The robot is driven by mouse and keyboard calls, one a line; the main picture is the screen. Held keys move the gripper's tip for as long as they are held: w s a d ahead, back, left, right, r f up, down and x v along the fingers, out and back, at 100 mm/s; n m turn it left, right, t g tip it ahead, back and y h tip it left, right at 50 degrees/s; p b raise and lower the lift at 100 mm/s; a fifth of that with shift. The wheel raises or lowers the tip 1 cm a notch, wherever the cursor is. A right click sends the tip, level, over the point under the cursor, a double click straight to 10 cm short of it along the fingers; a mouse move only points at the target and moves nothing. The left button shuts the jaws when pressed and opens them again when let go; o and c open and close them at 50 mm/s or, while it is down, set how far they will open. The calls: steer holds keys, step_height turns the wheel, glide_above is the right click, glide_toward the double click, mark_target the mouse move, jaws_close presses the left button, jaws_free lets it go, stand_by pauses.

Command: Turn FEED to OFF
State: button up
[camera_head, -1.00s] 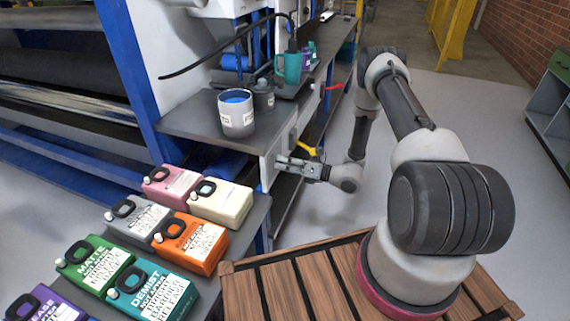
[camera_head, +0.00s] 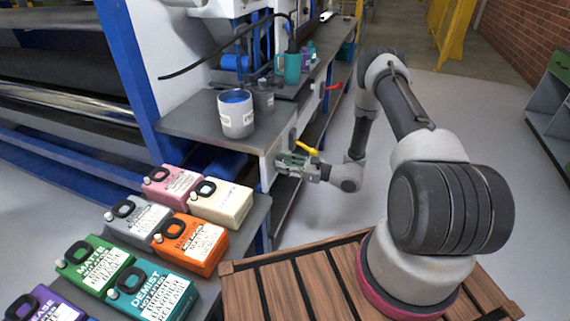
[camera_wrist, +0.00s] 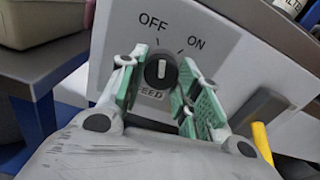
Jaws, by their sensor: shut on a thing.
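The FEED knob (camera_wrist: 161,71) is a round dark dial with a white pointer line on a light panel (camera_wrist: 215,45). OFF is printed at its upper left and ON at its upper right. The pointer stands nearly upright in the wrist view, close to the OFF tick and away from the ON tick. My gripper (camera_wrist: 162,82) is shut on the knob, its green-padded fingers on the left and right sides. In the head view my gripper (camera_head: 289,163) is at the panel below the shelf, and the knob is hidden there.
A yellow handle (camera_head: 306,149) sits close beside my gripper, and it also shows in the wrist view (camera_wrist: 262,142). A red handle (camera_head: 334,87) is farther back. A grey can with blue contents (camera_head: 237,120) stands on the shelf above. Several coloured jugs stand at lower left, including a cream one (camera_head: 226,207).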

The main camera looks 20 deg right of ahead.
steer(key=shift+n, duration=1.1)
steer(key=o, duration=1)
steer(key=shift+d, duration=0.1)
steer(key=v, duration=1.2)
